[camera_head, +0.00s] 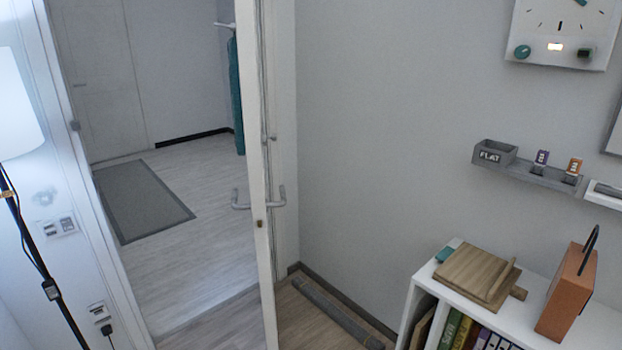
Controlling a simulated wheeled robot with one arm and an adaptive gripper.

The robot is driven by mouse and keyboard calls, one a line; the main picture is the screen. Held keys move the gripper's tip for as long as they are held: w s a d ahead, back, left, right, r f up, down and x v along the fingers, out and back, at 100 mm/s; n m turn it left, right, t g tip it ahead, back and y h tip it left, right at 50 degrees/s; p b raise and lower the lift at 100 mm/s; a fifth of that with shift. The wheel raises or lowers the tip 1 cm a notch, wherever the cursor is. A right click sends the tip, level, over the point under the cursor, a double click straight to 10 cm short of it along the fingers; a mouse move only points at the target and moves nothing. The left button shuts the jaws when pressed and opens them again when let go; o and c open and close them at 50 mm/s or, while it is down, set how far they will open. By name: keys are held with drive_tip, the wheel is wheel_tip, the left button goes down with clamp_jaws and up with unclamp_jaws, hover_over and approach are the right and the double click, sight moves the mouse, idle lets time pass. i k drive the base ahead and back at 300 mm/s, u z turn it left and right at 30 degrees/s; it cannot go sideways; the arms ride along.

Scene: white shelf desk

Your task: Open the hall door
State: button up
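The white hall door (255,120) stands open, seen nearly edge-on in the middle of the head view. Its grey lever handles (240,201) stick out on both sides, with a small brass-coloured latch below them on the edge. Through the open doorway I see the hall floor (200,250), with a grey mat (143,198) and another white door (100,75) at the back. My gripper is not in view.
A white shelf (440,290) with books, wooden boards (475,272) and an orange box (568,292) stands at lower right. A floor lamp (15,105) stands at the left edge. A grey roll (335,312) lies on the floor right of the door. The doorway floor is clear.

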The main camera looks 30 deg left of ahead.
sight(245, 26)
drive_tip(key=u, duration=0.15)
drive_tip(key=i, duration=0.75)
drive_tip(key=u, duration=1.1)
drive_tip(key=i, duration=0.65)
drive_tip(key=u, duration=3.4)
